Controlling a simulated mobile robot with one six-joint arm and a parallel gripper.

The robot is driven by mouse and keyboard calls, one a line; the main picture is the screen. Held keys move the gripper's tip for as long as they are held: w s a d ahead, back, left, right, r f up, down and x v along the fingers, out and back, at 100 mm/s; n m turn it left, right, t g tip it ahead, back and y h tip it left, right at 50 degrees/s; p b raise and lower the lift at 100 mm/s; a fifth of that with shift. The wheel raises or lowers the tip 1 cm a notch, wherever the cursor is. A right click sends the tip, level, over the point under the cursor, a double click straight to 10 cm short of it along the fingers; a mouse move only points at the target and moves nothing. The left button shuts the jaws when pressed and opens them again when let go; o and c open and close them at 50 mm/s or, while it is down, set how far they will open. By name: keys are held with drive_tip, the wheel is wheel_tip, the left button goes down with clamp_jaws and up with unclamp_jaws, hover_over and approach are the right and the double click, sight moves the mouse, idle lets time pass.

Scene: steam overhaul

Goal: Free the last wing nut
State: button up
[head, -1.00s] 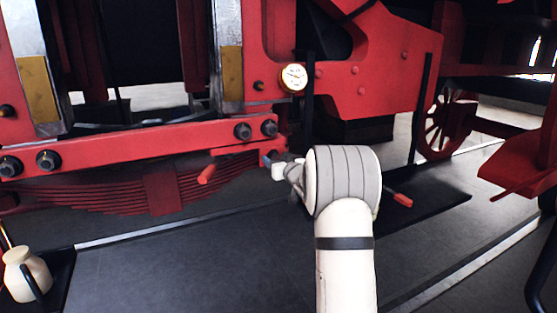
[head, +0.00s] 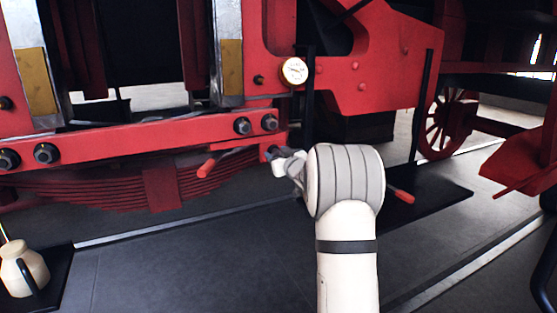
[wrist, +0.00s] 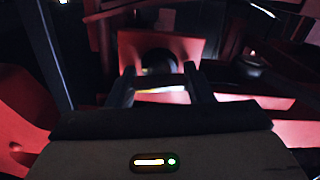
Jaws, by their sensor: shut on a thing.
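My gripper (head: 274,155) is at the red frame beam, just below its right end, left of my pale rounded wrist. In the wrist view my two dark fingers (wrist: 160,88) stand apart with a small, dim, partly yellowish piece between them, which I take to be the wing nut (wrist: 160,90). It is too dark and small to make out its wings. A dark round part (wrist: 160,62) lies just beyond it, in front of a red plate (wrist: 130,48). In the head view the nut is hidden by the gripper.
A red-handled lever (head: 207,168) sticks out left of my gripper, and another red handle (head: 402,195) shows right of my arm. A white gauge (head: 294,71) is above. Leaf springs (head: 120,190) hang below the beam. A cream jug (head: 24,270) stands at lower left.

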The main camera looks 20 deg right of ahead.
drive_tip(key=n+b, duration=0.4)
drive_tip(key=shift+f+n, duration=0.3)
drive_tip(key=n+b, duration=0.4)
drive_tip(key=n, duration=0.1)
drive_tip(key=shift+b, duration=0.35)
drive_tip(key=n+b, duration=0.3)
drive_tip(key=n, duration=0.2)
drive_tip(key=shift+n+b, duration=0.35)
drive_tip(key=shift+n, duration=0.05)
drive_tip(key=n+b, duration=0.2)
drive_tip(key=n, duration=0.2)
drive_tip(key=shift+r+n, duration=0.1)
drive_tip(key=shift+n, duration=0.2)
drive_tip(key=o, duration=1)
drive_tip(key=shift+s, duration=0.15)
